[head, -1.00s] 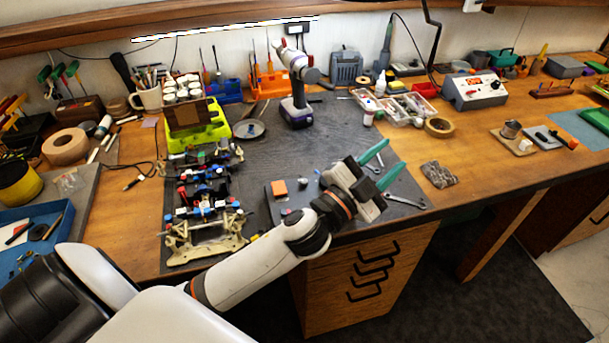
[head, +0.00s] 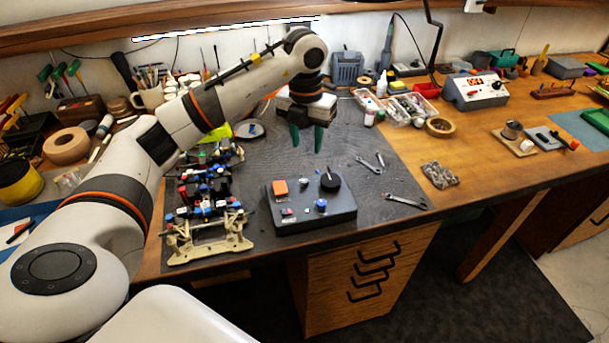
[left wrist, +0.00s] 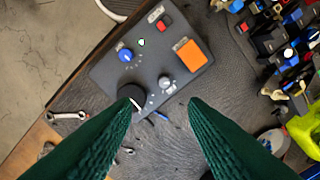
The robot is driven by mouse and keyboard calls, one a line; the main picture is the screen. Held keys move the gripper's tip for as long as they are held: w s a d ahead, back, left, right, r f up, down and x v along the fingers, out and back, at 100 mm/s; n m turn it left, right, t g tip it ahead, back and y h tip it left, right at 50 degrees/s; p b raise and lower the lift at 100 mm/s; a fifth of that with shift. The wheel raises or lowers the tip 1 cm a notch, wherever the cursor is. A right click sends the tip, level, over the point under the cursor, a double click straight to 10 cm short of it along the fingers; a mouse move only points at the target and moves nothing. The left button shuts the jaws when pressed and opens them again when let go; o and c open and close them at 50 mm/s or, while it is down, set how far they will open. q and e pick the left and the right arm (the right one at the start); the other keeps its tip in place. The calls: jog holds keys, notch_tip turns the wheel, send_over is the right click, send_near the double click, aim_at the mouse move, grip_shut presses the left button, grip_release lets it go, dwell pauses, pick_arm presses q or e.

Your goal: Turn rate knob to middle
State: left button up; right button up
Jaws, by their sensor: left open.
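A dark grey control box (head: 338,213) lies on the mat. It carries an orange button (head: 280,187), a large black knob (head: 330,181), a small silver knob (head: 304,183) and a blue knob (head: 321,204). The left wrist view shows the box (left wrist: 150,62), the silver knob (left wrist: 165,82), the black knob (left wrist: 131,95) and the blue knob (left wrist: 125,54). I cannot read which knob is the rate knob. My left gripper (head: 306,138) is open and empty, pointing down above and behind the box, touching no knob. My right gripper is not in view.
An RC car chassis (head: 205,215) stands left of the box. Wrenches (head: 405,201) lie to its right, near the table's front edge. A power supply (head: 474,91) and parts trays (head: 398,108) stand farther back. The mat behind the box is mostly clear.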

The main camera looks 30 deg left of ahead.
aim_at(305, 180)
pick_arm(q)
jog(key=f+p, duration=0.1)
jog(key=f, duration=0.5)
jog(key=f+p, duration=0.2)
jog(key=f, duration=0.4)
jog(key=shift+a, duration=0.2)
jog(key=shift+r, duration=0.1)
jog(key=shift+c, duration=0.2)
grip_shut()
